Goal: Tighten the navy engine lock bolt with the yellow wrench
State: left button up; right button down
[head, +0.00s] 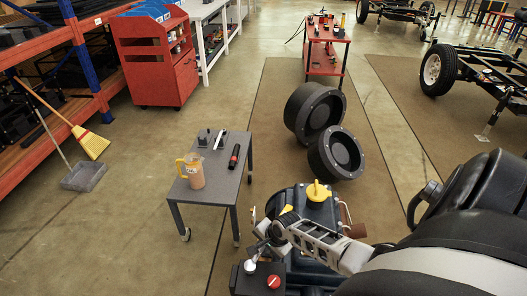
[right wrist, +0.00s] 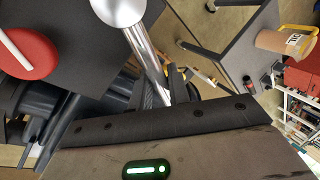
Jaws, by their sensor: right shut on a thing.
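My right gripper (head: 268,231) reaches in from the right, low over the near left side of the dark navy engine (head: 318,208). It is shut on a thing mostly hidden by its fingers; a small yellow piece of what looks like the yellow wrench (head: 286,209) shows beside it. My left gripper is not in view.
A silver ball-ended rod (right wrist: 118,10) passes close to my right fingers. A red knob (head: 273,281) sits on a black box beside it. A yellow knob (head: 318,190) tops the engine.

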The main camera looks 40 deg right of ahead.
jog(key=shift+s+d+f+m+g+h, duration=0.15)
jog(key=shift+s+d+m, duration=0.15)
jog(key=shift+s, duration=0.2)
jog(key=shift+s+d+f+m+g+h, duration=0.15)
jog(key=shift+s+d+m, duration=0.05)
jog(key=shift+s+m, duration=0.25)
jog(key=shift+s+m+g+h, duration=0.1)
jog(key=shift+m+g+h, duration=0.4)
jog(key=shift+g, duration=0.6)
jog(key=shift+w+a+r, duration=0.1)
jog(key=shift+w+r, duration=0.1)
jog(key=shift+r, duration=1.25)
jog(key=shift+w+a+r, duration=0.1)
jog(key=shift+w+r, duration=0.05)
jog(key=shift+r, duration=1.3)
